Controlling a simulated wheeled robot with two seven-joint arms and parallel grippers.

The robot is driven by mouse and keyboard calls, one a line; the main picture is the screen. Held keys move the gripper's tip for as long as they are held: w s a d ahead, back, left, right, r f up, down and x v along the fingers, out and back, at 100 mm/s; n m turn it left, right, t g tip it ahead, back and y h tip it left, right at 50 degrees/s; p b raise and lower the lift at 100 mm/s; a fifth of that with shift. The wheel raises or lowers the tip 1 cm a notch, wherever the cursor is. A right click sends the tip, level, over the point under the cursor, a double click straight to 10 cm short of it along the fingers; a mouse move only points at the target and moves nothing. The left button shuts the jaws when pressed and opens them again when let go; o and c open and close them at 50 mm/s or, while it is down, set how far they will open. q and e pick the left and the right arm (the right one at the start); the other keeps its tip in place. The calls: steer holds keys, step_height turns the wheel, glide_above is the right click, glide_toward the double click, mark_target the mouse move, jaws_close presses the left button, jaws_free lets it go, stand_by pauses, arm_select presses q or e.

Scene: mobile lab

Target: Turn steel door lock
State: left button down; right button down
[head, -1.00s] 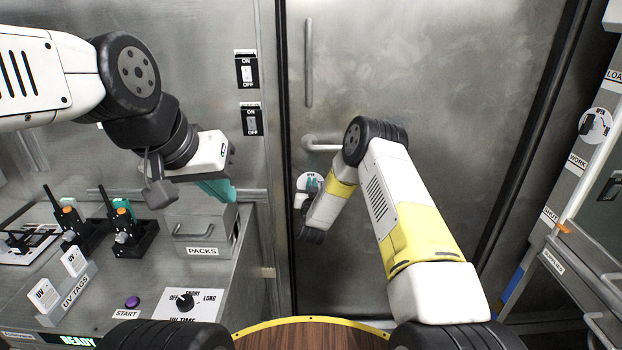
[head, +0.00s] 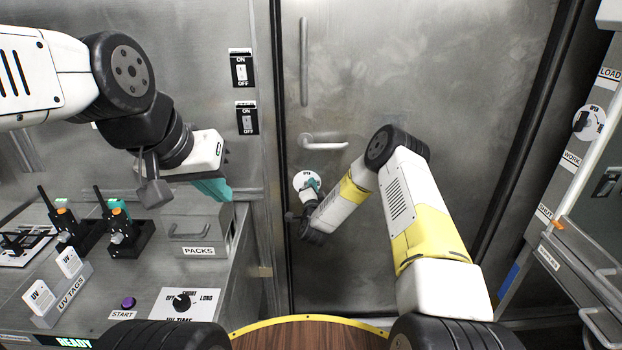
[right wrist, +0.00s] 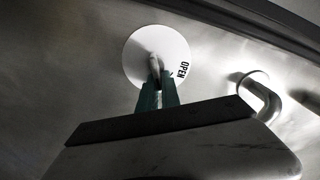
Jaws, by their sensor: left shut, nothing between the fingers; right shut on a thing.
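The steel door (head: 440,110) fills the middle of the head view. Its lock is a white round plate (head: 300,179) below the lever handle (head: 322,142). In the right wrist view the lock plate (right wrist: 136,48) carries the word OPEN at its right side and a small knob (right wrist: 154,66) at its middle. My right gripper (right wrist: 157,88) has its teal fingers shut on the lock knob. In the head view the right gripper (head: 311,190) is partly hidden by its wrist. My left gripper (head: 213,189) is shut and empty above the bench, beside the PACKS box.
The left bench holds the PACKS box (head: 197,251), radios (head: 124,236), UV tags (head: 56,284), a START button (head: 128,302) and a dial (head: 182,301). Two ON/OFF switches (head: 242,69) are on the wall. A labelled cabinet (head: 566,215) stands at right.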

steer(key=m, duration=0.1)
steer(key=f+m, duration=0.1)
steer(key=m, duration=0.1)
steer(key=shift+s+a+f+m, duration=0.2)
steer(key=shift+s+a+m, duration=0.05)
steer(key=shift+a+m, duration=0.15)
steer(key=shift+m, duration=0.8)
steer(key=shift+a, duration=0.1)
steer(key=c, duration=1.6)
jaws_free()
steer(key=shift+a, duration=0.1)
steer(key=shift+o, duration=0.2)
steer(key=shift+w, duration=0.1)
steer(key=shift+d, duration=0.25)
steer(key=s, duration=0.7)
steer(key=shift+s, duration=0.4)
